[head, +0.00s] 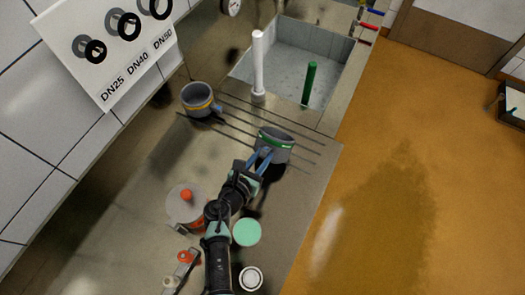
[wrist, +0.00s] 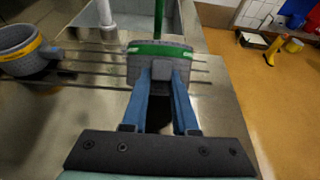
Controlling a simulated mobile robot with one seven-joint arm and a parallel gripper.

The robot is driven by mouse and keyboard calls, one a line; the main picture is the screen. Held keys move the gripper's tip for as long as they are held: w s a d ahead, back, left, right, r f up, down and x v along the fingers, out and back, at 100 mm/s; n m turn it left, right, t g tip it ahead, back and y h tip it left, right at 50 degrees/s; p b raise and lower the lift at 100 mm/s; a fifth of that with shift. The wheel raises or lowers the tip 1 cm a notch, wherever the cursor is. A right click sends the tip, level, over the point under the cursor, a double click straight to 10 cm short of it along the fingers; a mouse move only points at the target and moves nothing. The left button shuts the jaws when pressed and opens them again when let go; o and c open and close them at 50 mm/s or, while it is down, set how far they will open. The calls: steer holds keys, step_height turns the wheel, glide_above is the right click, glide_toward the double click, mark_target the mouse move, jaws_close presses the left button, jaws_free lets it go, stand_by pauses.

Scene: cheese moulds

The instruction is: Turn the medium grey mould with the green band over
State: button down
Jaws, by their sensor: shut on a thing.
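The medium grey mould with the green band (head: 275,146) is at the end of my arm in the head view, over the grooved part of the counter. It looks tilted, with the band towards its top edge. In the wrist view the mould (wrist: 160,58) is straight ahead with its green band (wrist: 160,48) near the top. My gripper (head: 262,160) has its two blue fingers shut on a grey part at the near side of the mould. The wrist view also shows the fingers (wrist: 160,78) at this part. Whether the mould touches the counter is unclear.
A grey mould with a yellow band (head: 198,100) stands to the left on the grooves. Behind is a sink (head: 325,60) with a white pipe (head: 258,65) and a green pipe (head: 309,82). A round lid with an orange knob (head: 186,204) and a green disc (head: 246,232) lie near my arm.

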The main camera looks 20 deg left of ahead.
steer(key=b, duration=0.4)
steer(key=shift+f+b, duration=0.3)
steer(key=shift+b, duration=0.1)
steer(key=shift+r+b, duration=0.2)
steer(key=shift+b, duration=0.35)
steer(key=shift+s+f+t+b, duration=0.35)
steer(key=shift+f+t+b, duration=0.55)
steer(key=shift+b, duration=3)
steer(key=shift+s+f+t+b, duration=0.35)
steer(key=shift+f+t+b, duration=0.5)
steer(key=shift+b, duration=3)
steer(key=shift+r, duration=0.1)
steer(key=c, duration=0.6)
jaws_free()
steer(key=shift+s, duration=0.1)
